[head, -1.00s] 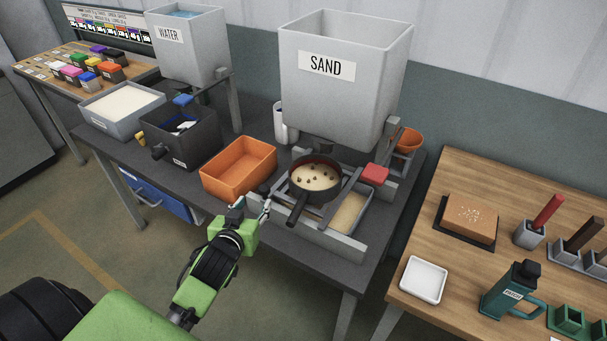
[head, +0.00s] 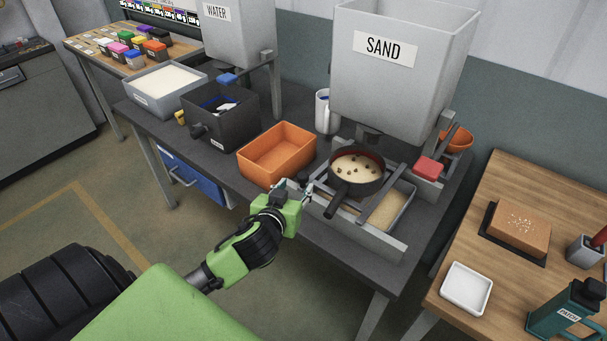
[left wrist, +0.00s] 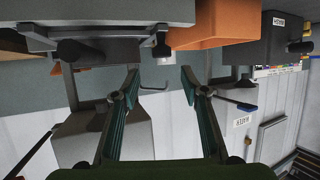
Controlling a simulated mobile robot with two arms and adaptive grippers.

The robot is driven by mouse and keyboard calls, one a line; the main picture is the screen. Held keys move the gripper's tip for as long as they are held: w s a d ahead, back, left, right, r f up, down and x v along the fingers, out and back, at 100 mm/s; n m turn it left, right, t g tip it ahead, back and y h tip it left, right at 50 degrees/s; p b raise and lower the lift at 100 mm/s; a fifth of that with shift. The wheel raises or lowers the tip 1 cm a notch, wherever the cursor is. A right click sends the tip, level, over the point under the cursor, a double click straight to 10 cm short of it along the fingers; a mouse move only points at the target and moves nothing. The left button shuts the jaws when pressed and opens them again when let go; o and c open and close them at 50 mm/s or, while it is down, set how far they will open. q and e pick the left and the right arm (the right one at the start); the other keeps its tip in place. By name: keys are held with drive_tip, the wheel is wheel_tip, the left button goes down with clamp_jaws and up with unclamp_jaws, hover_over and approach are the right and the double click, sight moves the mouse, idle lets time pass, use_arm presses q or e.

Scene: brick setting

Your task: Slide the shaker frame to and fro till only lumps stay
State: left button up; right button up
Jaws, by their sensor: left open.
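The shaker frame is a dark round sieve (head: 357,168) with a black handle (head: 337,204) pointing toward me, resting on a grey rail stand (head: 365,236) under the sand hopper. Pale sand and several dark lumps lie in the sieve. More sand lies in the tray (head: 384,214) below. My left gripper (head: 304,186) is open and empty, just left of the handle and apart from it. In the left wrist view my open fingers (left wrist: 158,80) have nothing between them. My right gripper is not in view.
The sand hopper (head: 395,100) stands close above and behind the sieve. A red block (head: 430,167) sits right of the sieve. A wooden table (head: 480,250) stands to the right.

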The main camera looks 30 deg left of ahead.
sight(303, 176)
use_arm(q)
drive_tip(key=p+x, duration=0.1)
drive_tip(key=x, duration=0.7)
drive_tip(key=shift+w+a+f, duration=0.15)
drive_tip(key=shift+w+a, duration=0.05)
drive_tip(key=shift+a, duration=0.05)
drive_tip(key=shift+w+a+f, duration=0.25)
drive_tip(key=shift+w+f, duration=0.1)
drive_tip(key=shift+w, duration=0.15)
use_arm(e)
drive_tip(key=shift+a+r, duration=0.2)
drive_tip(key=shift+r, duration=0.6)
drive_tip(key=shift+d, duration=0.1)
use_arm(q)
clamp_jaws()
drive_tip(key=shift+d, duration=0.15)
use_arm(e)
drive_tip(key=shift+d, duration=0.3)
